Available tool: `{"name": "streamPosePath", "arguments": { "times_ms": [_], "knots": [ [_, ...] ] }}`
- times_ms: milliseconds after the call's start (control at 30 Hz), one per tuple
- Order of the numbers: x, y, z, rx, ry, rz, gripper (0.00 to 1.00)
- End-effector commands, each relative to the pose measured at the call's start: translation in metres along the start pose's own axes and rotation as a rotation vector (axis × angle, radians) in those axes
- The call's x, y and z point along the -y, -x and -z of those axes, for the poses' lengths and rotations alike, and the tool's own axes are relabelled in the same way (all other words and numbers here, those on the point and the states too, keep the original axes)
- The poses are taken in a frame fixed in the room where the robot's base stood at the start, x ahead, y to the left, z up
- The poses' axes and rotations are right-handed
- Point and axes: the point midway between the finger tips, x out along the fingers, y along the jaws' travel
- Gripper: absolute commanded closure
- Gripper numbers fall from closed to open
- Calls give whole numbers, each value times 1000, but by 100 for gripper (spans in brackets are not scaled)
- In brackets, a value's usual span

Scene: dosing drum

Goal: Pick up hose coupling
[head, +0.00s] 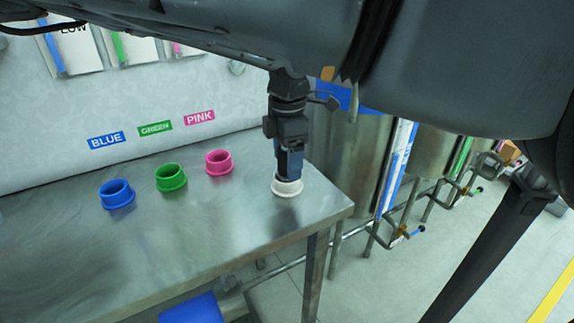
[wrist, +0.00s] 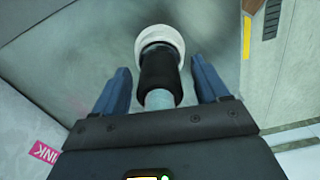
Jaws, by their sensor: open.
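The hose coupling (wrist: 159,72) shows in the wrist view as a black cylinder with a pale blue-grey end towards me. Its far end meets a white ring (wrist: 160,38). In the head view the white ring (head: 287,187) sits on the metal table near its right corner, and my gripper hides the coupling above it. My gripper (head: 288,168) points down just over the ring. Its two blue fingers are open, one on each side of the coupling, with a visible gap on both sides in the wrist view.
Blue (head: 117,194), green (head: 171,177) and pink (head: 219,162) rings stand on the metal table (head: 160,245) left of my gripper. Matching colour labels are on the wall behind. Metal tanks (head: 350,150) with pipes and valves stand beyond the table's right edge.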

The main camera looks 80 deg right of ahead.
Motion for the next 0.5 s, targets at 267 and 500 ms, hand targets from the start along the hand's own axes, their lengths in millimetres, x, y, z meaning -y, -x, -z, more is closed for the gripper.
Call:
{"name": "streamPosePath", "arguments": {
  "times_ms": [267,500],
  "knots": [
    [0,-2,0,0,0,-1,29],
    [0,-2,0,0,0,-1,52]
  ]
}}
